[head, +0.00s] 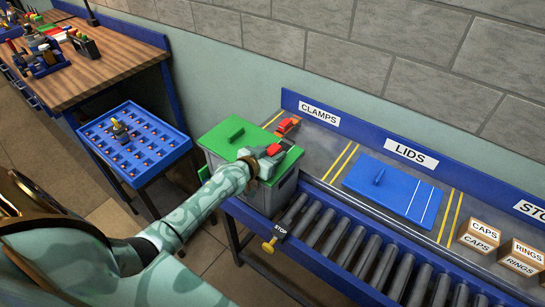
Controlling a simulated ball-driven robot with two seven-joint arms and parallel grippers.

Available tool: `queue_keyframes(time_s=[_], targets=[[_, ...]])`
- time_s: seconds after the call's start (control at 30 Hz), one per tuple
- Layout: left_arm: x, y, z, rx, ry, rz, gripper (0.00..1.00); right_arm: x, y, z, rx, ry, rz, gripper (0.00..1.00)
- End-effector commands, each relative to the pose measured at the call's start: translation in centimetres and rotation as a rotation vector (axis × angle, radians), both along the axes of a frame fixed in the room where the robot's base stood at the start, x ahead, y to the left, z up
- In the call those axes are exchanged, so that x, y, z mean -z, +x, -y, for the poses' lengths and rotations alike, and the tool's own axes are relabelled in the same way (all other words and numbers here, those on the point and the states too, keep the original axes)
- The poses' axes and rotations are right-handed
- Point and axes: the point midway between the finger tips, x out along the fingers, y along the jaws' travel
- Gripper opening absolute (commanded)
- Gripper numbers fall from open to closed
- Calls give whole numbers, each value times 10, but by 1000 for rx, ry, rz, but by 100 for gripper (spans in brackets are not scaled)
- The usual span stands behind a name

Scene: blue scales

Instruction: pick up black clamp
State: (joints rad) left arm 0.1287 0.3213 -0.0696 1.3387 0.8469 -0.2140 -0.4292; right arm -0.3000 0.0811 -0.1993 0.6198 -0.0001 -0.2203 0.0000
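No black clamp shows clearly. A red-orange clamp (287,126) lies at the left end of the grey counter, beside the CLAMPS label (319,113). My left arm reaches in from the lower left. Its grey gripper (268,157) is over the green lid (238,140) of a grey bin, just in front of the clamp area. A small red piece (274,149) shows at the gripper's tip; I cannot tell whether it is held. The finger gap is too small to make out. The gripper and lid may hide part of the clamp area. My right gripper is not in view.
A blue panel (392,188) lies by the LIDS label, with CAPS (479,235) and RINGS (521,258) boxes farther right. A roller conveyor (360,245) runs along the front. A blue tray (133,143) and a cluttered wooden bench (95,66) stand left.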

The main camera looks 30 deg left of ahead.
Motion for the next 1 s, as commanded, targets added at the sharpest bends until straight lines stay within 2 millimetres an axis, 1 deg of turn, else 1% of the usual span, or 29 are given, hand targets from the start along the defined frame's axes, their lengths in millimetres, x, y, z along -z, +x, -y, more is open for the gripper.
queue_keyframes(time_s=[0.03, 0.1, 0.37, 0.47, 0.53, 0.7, 0.77, 0.87, 0.97, 1.0], targets=[[0, 0, 0, 0, 0, 0, 26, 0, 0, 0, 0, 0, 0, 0], [0, 0, 0, 0, 0, 0, 9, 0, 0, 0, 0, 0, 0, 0], [-1, 0, 0, 0, 0, 0, 9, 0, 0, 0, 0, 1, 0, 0], [-5, 0, 0, 0, 0, 1, 9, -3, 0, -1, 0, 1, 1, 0], [-12, 0, 0, 0, 0, 2, 9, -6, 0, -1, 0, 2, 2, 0], [-39, -2, 3, 1, -4, 3, 9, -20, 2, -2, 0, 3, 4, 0], [-50, -9, 9, 2, -4, 2, 9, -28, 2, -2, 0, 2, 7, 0], [-72, -22, 20, 1, -6, 5, 9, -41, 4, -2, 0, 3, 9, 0], [-97, -39, 34, 0, -4, 4, 9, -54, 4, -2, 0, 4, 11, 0], [-101, -48, 41, 0, -6, 2, 9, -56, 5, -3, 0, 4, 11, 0]])
